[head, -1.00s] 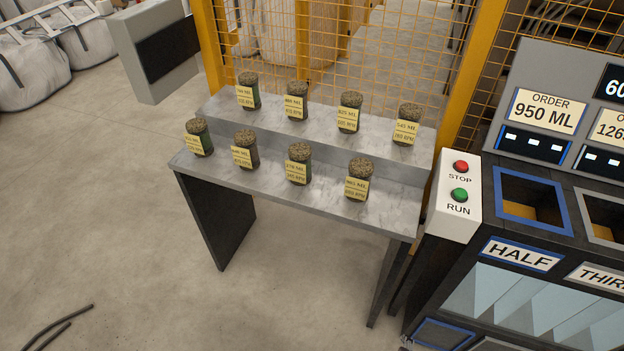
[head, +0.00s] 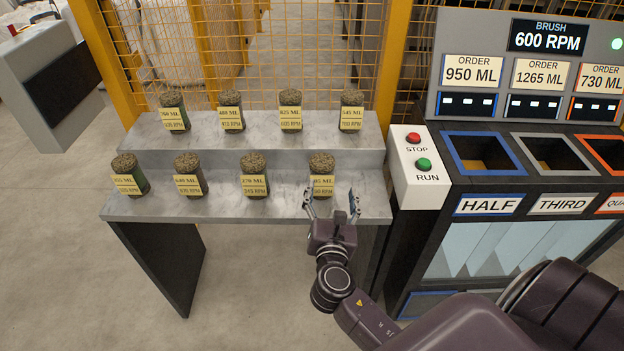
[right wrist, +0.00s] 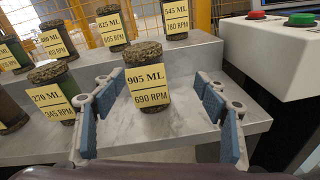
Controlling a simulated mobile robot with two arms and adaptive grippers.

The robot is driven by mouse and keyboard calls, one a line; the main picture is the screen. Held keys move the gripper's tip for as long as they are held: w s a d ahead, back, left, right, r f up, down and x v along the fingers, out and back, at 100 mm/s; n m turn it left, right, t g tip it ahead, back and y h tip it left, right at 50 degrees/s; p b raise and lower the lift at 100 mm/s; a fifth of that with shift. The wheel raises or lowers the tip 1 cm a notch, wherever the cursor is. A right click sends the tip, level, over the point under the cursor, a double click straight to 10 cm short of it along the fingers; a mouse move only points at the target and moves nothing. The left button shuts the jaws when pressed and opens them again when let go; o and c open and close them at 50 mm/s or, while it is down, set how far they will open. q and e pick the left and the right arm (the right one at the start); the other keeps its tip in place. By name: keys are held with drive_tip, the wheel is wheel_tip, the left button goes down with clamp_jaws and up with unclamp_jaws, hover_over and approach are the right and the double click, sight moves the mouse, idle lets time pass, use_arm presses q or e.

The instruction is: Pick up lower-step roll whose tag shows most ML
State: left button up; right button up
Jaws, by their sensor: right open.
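Several turf rolls with yellow tags stand upright on the grey lower step (head: 285,207). The right-most lower roll (head: 322,162) reads 905 ML, 690 RPM in the right wrist view (right wrist: 137,52). Beside it stands the 270 ML roll (head: 253,164). The two lower rolls farther left, one at the middle left (head: 187,163) and one at the far left (head: 125,163), have tags too small to read surely. My right gripper (head: 331,198) is open and empty at the step's front edge, its fingers facing the 905 ML roll, which appears between them in the wrist view. My left gripper is not in view.
Several more tagged rolls stand on the upper step (head: 262,133) behind, including an 825 ML one (head: 290,103). A white STOP/RUN box (head: 416,185) and a machine with coloured-rim openings (head: 485,140) stand close on the right. Yellow mesh fencing is behind.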

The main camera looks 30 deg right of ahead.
sight(322, 155)
drive_tip(key=w+r+n, duration=0.1)
drive_tip(key=w+a+r+n+t, duration=0.1)
drive_tip(key=n, duration=0.1)
drive_tip(key=shift+w, duration=0.3)
drive_tip(key=p+x, duration=0.1)
drive_tip(key=x, duration=0.6)
drive_tip(key=shift+w, duration=0.1)
drive_tip(key=shift+a, duration=0.1)
drive_tip(key=shift+c, duration=0.4)
clamp_jaws()
